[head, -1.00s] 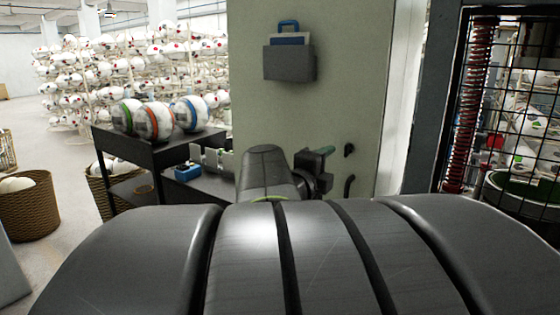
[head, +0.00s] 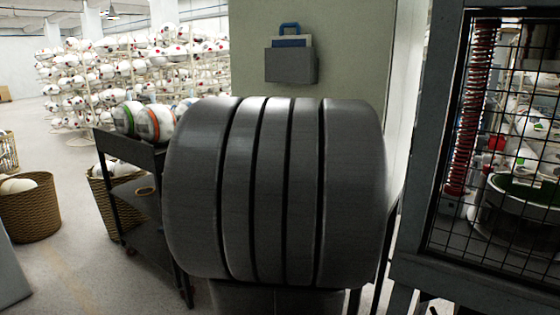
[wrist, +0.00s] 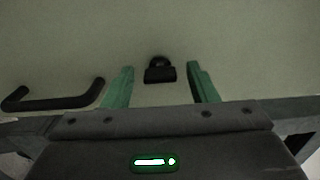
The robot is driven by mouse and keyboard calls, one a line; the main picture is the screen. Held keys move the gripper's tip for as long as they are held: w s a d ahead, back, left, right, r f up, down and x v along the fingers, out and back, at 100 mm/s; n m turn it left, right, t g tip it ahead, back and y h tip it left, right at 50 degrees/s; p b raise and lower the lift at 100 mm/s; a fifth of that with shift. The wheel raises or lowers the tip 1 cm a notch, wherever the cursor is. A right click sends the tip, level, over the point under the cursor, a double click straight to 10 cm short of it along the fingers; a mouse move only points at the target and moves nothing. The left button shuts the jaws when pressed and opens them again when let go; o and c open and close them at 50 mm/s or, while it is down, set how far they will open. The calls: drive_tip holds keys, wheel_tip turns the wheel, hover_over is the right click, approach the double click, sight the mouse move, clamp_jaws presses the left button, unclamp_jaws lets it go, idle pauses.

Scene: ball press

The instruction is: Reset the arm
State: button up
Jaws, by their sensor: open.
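My gripper (wrist: 160,82) shows in the wrist view with its two green fingers apart and nothing between them. Beyond the fingers is a pale panel with a small black knob (wrist: 160,70), which appears in the gap between the fingertips. A black bar handle (wrist: 52,98) is on the panel to the left of the fingers. In the head view my own large grey arm link fills the middle and hides the gripper, the knob and the handle. I cannot tell how far the fingertips are from the panel.
A black cart (head: 130,147) at left carries balls (head: 155,122), partly hidden by my arm. Wicker baskets (head: 30,212) stand on the floor at left. A pale cabinet (head: 350,40) with a grey document holder (head: 290,66) stands behind my arm. A mesh-fronted press (head: 495,130) is at right.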

drive_tip(key=v, duration=1.4)
drive_tip(key=w+d+n+p, duration=0.4)
drive_tip(key=w+d+n, duration=0.3)
drive_tip(key=w+n, duration=0.4)
drive_tip(key=shift+w+d+n, duration=0.25)
drive_tip(key=shift+d+n, duration=0.1)
drive_tip(key=shift+n, duration=2.75)
drive_tip(key=shift+f, duration=0.1)
